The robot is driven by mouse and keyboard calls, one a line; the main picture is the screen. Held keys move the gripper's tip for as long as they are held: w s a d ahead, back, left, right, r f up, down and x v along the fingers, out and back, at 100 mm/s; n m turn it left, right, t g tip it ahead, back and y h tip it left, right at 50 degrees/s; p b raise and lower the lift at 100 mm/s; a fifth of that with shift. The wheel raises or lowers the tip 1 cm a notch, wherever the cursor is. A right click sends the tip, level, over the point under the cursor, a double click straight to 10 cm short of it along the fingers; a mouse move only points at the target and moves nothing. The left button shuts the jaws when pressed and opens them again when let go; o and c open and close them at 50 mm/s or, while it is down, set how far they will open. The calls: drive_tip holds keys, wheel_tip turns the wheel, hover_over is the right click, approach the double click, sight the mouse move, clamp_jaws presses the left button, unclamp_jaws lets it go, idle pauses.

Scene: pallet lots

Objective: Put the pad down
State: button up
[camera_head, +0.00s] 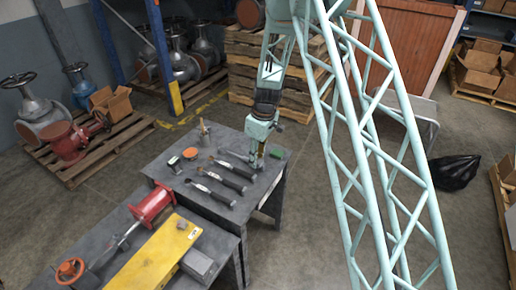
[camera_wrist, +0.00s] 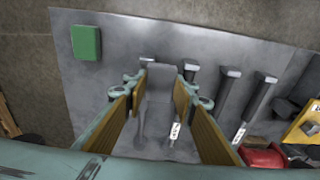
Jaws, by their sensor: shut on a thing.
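My gripper (camera_head: 256,163) is low over the back right of the grey workbench (camera_head: 165,165), pointing down. In the wrist view my gripper (camera_wrist: 158,110) has its two tan-faced fingers on either side of a flat grey piece (camera_wrist: 160,84), apparently the pad, and is shut on it. The head view does not show this piece clearly. Whether its lower edge touches the bench cannot be told. A green block (camera_head: 277,153) lies on the bench just right of my gripper; it also shows in the wrist view (camera_wrist: 86,43), apart from the fingers.
Several dark-handled tools (camera_head: 227,175) lie left of my gripper. A round orange-topped piece (camera_head: 190,153) and a small upright brush-like item (camera_head: 204,132) stand farther left. A nearer bench holds a red valve part (camera_head: 152,205) and a yellow beam (camera_head: 155,258). Stacked pallets stand behind.

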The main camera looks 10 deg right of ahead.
drive_tip(key=shift+w, duration=0.1)
drive_tip(key=w+d, duration=0.1)
drive_tip(key=w, duration=0.4)
drive_tip(key=w+d+f+b, duration=0.1)
drive_tip(key=w, duration=0.4)
drive_tip(key=w+d+b, duration=0.1)
drive_tip(key=w+d, duration=0.1)
drive_tip(key=w, duration=0.3)
drive_tip(key=shift+w+f, duration=0.15)
drive_tip(key=shift+f, duration=0.1)
drive_tip(key=shift+f, duration=0.1)
drive_tip(key=shift+f+b, duration=0.6)
drive_tip(key=shift+f, duration=1.05)
drive_tip(key=shift+f, duration=0.2)
drive_tip(key=o, duration=1)
drive_tip(key=shift+r, duration=0.15)
drive_tip(key=shift+s+d+r+p, duration=0.2)
drive_tip(key=shift+r+p, duration=0.2)
drive_tip(key=shift+r, duration=1.6)
drive_tip(key=shift+s+d+r+p, duration=0.15)
drive_tip(key=shift+r+p, duration=0.2)
drive_tip(key=shift+r, duration=1.65)
drive_tip(key=shift+s+d+r+p, duration=0.15)
drive_tip(key=shift+r+p, duration=0.25)
drive_tip(key=shift+r, duration=1.6)
